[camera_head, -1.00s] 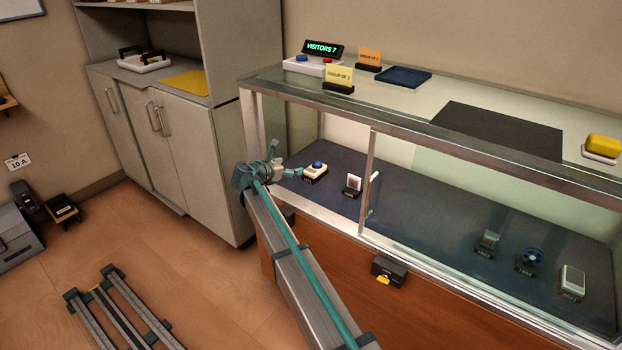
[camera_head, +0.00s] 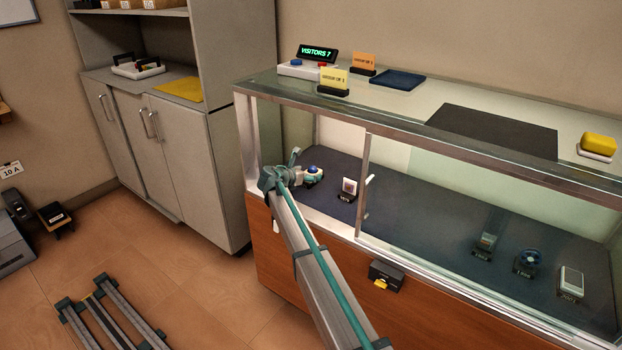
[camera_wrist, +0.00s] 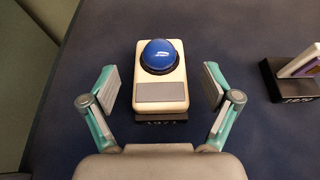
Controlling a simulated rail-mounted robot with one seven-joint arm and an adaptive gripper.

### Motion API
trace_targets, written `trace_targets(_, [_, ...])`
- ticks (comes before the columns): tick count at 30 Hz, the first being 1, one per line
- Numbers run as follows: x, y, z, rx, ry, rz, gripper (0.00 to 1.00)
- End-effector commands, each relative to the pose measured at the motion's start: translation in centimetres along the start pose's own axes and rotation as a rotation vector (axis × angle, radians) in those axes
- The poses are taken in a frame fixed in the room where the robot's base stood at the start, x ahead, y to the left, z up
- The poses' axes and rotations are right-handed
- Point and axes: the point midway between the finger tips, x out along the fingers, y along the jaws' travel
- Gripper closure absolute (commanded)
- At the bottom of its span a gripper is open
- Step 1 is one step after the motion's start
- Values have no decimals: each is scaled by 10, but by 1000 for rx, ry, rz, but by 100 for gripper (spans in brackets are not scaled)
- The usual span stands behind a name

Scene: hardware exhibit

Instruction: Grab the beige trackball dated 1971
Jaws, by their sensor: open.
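The beige trackball (camera_wrist: 161,83) with its blue ball sits on a dark stand inside the glass display case, upright on the dark blue shelf. A label on the stand's front is partly cut off by my gripper and only partly legible. In the head view the trackball (camera_head: 313,172) shows just beyond my gripper (camera_head: 297,172). In the wrist view my gripper (camera_wrist: 169,88) is open, with one finger on each side of the trackball's lower half. Gaps show between both fingers and its sides, so nothing is held.
Several more exhibits stand behind the right glass. A metal top rail (camera_head: 400,138) runs above my arm.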

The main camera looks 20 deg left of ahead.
Motion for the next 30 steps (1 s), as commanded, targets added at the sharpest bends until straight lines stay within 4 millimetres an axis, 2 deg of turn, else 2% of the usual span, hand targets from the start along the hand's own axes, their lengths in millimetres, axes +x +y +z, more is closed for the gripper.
trace_targets(1, [9,1,-1,0,1,-1,12])
trace_targets(5, [22,1,-1,0,0,0,12])
trace_targets(13, [24,0,0,0,0,1,14])
trace_targets(25, [23,0,0,0,0,0,81])
trace_targets(26, [23,0,0,0,-1,1,84])
trace_targets(30, [23,0,0,0,-1,1,84])
